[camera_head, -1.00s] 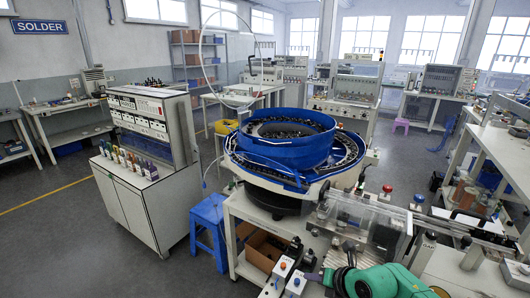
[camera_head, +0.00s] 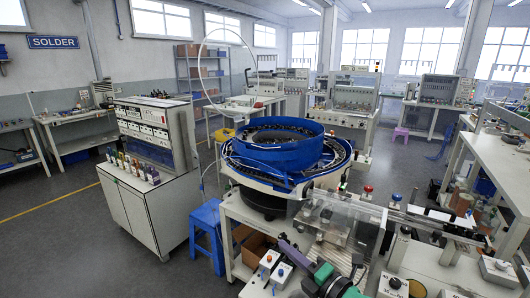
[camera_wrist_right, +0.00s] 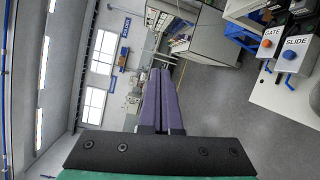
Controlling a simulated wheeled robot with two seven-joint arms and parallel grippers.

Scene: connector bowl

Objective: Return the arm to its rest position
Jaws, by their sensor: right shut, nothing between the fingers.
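My right gripper (camera_head: 304,265) is low in the middle of the head view, with black and green arm parts behind it at the bottom edge. In the right wrist view its two purple fingers (camera_wrist_right: 161,98) lie side by side, shut and empty. Beside it in the head view stand two small white control boxes, one with an orange button (camera_head: 267,258) and one with a blue button (camera_head: 282,271). The wrist view shows them at the upper right, labelled GATE (camera_wrist_right: 269,49) and SLIDE (camera_wrist_right: 297,45), apart from the fingers. My left gripper is out of view.
A blue bowl feeder (camera_head: 268,158) stands on the white bench behind the boxes. A clear-covered unit (camera_head: 335,219) lies to its right. A blue stool (camera_head: 207,232) and a tall cabinet (camera_head: 140,210) stand at left. Open floor lies between them and the left wall.

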